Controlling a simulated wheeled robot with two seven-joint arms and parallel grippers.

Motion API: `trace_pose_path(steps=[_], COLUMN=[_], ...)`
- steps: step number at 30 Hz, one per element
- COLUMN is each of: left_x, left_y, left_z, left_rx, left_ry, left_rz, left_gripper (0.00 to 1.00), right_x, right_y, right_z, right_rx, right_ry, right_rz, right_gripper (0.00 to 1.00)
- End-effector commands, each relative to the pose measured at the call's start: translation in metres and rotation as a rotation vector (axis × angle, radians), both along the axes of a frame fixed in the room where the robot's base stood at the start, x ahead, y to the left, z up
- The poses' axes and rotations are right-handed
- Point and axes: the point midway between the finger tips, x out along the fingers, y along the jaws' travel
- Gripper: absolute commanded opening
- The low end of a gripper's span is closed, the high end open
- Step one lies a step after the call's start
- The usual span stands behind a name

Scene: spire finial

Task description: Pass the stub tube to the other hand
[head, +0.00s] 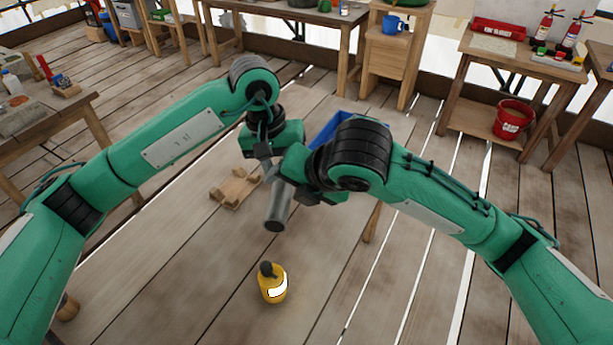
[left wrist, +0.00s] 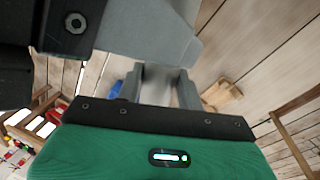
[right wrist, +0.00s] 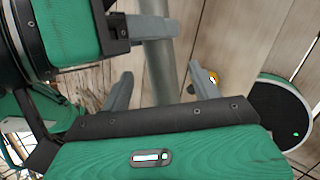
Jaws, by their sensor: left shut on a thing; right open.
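The stub tube (head: 277,209) is a plain grey cylinder, hanging tilted below my two grippers in the middle of the head view. My left gripper (head: 272,172) is shut on its upper part; in the right wrist view the left fingers (right wrist: 152,28) lie across the tube. My right gripper (right wrist: 160,72) is open, with one finger on each side of the tube (right wrist: 160,60) in its wrist view. I cannot tell whether either right finger touches it. The tube's upper end is hidden by the grippers in the head view.
A wooden cradle (head: 236,188) and a yellow bottle (head: 273,288) with a dark top stand below the grippers. A blue bin (head: 329,128) is partly hidden behind my right wrist. Workbenches line the back and left; a red bucket (head: 511,121) stands at right.

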Motion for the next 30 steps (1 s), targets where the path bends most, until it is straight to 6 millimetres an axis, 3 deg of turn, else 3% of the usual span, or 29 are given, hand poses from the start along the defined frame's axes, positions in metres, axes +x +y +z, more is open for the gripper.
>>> trace_pose_path(steps=[9,19,28,29,30], left_x=[0.000,0.000,0.000,0.000,0.000], left_y=[0.000,0.000,0.000,0.000,0.000], left_z=[0.001,0.001,0.001,0.001,0.001], left_rx=[-0.001,-0.001,-0.001,-0.001,-0.001], left_ry=[-0.001,-0.001,-0.001,-0.001,-0.001], left_rz=[0.000,0.000,-0.001,-0.001,-0.001], left_gripper=[0.05,0.05,0.05,0.41,0.49], right_x=[0.016,0.018,0.018,0.018,0.018], right_y=[0.017,0.018,0.018,0.018,0.018], right_z=[-0.028,-0.030,-0.030,-0.029,-0.029], right_rx=[0.000,0.001,0.001,0.003,0.003], right_ry=[0.001,0.000,-0.001,-0.002,-0.002], right_rz=[-0.001,0.000,-0.001,-0.001,-0.001], right_gripper=[0.63,0.63,0.06,0.06,0.06])
